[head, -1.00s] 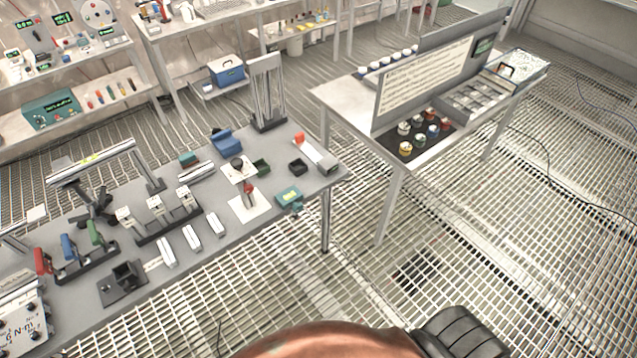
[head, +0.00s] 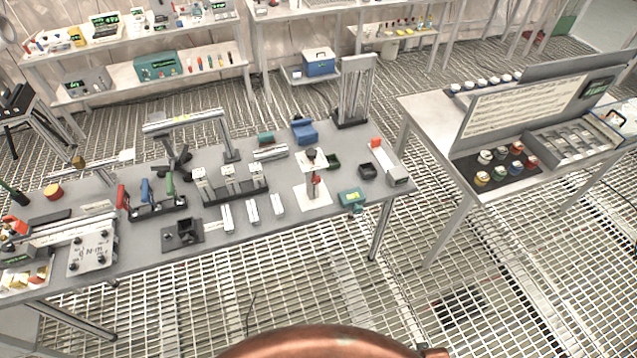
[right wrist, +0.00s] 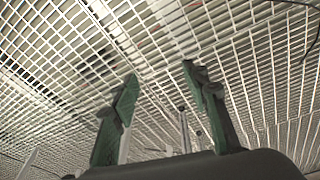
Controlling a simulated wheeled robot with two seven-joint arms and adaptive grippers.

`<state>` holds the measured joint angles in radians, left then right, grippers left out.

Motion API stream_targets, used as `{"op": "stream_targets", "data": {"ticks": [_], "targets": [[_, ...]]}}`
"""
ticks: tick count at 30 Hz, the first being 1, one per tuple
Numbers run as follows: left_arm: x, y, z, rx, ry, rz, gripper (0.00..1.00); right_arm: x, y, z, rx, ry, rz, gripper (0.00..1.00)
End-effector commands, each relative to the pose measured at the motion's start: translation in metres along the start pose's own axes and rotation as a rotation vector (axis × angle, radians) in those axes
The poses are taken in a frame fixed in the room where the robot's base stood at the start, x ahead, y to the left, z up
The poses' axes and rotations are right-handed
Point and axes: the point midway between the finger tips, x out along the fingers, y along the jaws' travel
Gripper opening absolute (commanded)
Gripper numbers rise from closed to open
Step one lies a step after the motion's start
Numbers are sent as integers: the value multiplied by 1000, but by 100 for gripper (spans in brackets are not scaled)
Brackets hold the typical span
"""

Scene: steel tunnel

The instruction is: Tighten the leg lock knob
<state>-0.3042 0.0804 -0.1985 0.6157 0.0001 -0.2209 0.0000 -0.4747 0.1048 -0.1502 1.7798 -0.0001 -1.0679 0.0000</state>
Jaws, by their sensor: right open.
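I cannot make out for certain which part is the leg lock knob. A black-legged stand (head: 177,160) is on the grey workbench (head: 330,222), under a silver rail (head: 183,120). A round black knob (head: 311,153) tops a small post on a white plate at the bench's right part. My right gripper (right wrist: 160,70) shows in the right wrist view with its two green fingers spread and nothing between them. Neither gripper shows in the head view.
A second table (head: 420,110) at the right carries a sign panel (head: 520,105) and several small jars. Red, blue and green levers (head: 146,190) stand on the bench's left part. Shelves line the back wall. The grating floor (head: 330,290) in front is clear.

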Motion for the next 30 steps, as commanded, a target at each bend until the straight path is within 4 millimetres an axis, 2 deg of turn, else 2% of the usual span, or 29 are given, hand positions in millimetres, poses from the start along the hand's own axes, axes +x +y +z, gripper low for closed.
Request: {"op": "stream_targets", "data": {"ticks": [1,3,14,18,25,30], "targets": [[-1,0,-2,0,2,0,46,-21,3,-10,4,12,3,42],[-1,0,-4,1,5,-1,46,-45,6,-20,7,22,7,42],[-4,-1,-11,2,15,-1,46,-144,19,-66,-67,99,58,42],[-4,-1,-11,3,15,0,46,-180,25,-111,-233,186,141,42],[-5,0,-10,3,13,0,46,-205,25,-192,-577,317,329,42],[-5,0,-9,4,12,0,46,-225,11,-263,-889,409,518,42]]}}
